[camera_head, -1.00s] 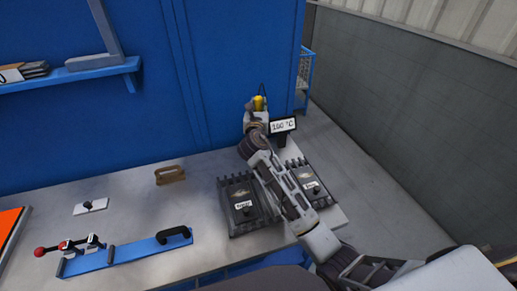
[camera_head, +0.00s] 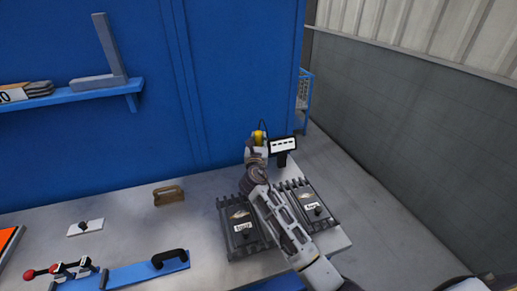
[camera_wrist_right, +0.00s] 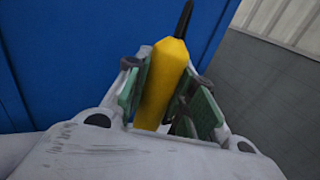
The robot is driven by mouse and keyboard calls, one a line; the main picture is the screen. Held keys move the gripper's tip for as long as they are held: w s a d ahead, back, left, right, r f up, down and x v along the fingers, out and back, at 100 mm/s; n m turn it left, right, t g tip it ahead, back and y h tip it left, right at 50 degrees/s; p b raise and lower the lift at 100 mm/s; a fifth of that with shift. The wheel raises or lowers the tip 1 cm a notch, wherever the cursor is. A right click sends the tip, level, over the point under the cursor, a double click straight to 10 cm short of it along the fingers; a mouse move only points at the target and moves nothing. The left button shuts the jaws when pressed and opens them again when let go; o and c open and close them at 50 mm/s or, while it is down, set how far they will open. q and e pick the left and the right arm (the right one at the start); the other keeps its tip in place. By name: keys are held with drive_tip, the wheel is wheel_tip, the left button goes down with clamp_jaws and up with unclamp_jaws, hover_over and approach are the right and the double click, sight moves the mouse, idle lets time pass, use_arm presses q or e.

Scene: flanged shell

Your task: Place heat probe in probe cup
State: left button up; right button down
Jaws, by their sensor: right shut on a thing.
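The yellow heat probe (camera_head: 259,135) is in my right gripper (camera_head: 257,143), at the back right end of the bench. In the right wrist view the yellow probe (camera_wrist_right: 164,82) stands between the green finger pads of my right gripper (camera_wrist_right: 168,92). The gripper is shut on it, and the probe's dark thin end points up in that picture. A thin dark cable loops above the probe in the head view. I cannot make out the probe cup; my gripper and arm cover part of that corner. My left gripper is not in view.
A small display (camera_head: 284,145) showing dashes stands just right of my gripper. A brown handled block (camera_head: 168,195) and a blue bar (camera_head: 140,275) lie left. The blue wall (camera_head: 220,90) rises behind.

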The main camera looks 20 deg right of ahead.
drive_tip(key=shift+f+b, duration=0.3)
drive_tip(key=shift+f, duration=1.5)
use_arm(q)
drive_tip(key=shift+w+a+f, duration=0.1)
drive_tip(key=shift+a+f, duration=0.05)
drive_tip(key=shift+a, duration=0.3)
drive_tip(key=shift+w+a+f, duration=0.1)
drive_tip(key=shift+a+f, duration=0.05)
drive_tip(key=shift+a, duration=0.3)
use_arm(e)
drive_tip(key=shift+f, duration=0.15)
